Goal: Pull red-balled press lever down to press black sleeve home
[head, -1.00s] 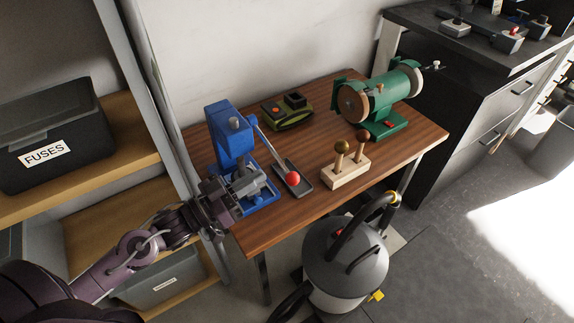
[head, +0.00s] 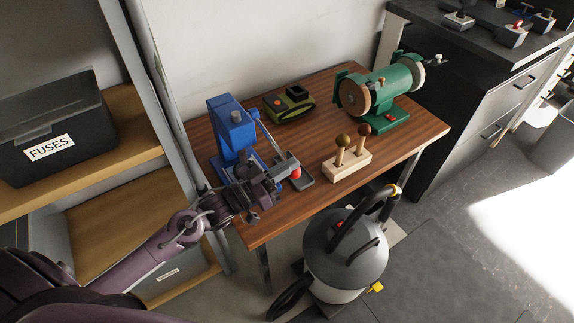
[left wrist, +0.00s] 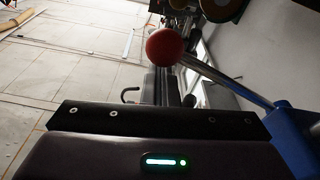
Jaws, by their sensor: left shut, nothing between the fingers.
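The blue press (head: 232,132) stands at the left end of the bench, and its blue side shows at the right of the left wrist view (left wrist: 292,142). Its grey lever slants down to the right and ends in a red ball (head: 296,173). The ball also shows in the left wrist view (left wrist: 165,46), just beyond the fingers, on the lever rod (left wrist: 235,88). My left gripper (head: 287,168) is shut and empty, close beside the ball; I cannot tell whether it touches it. The black sleeve is not visible; my gripper covers the press's lower front. My right gripper is not in view.
A green grinder (head: 385,95) and a green-black device (head: 290,104) stand behind. A grey vacuum (head: 343,255) stands before the bench.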

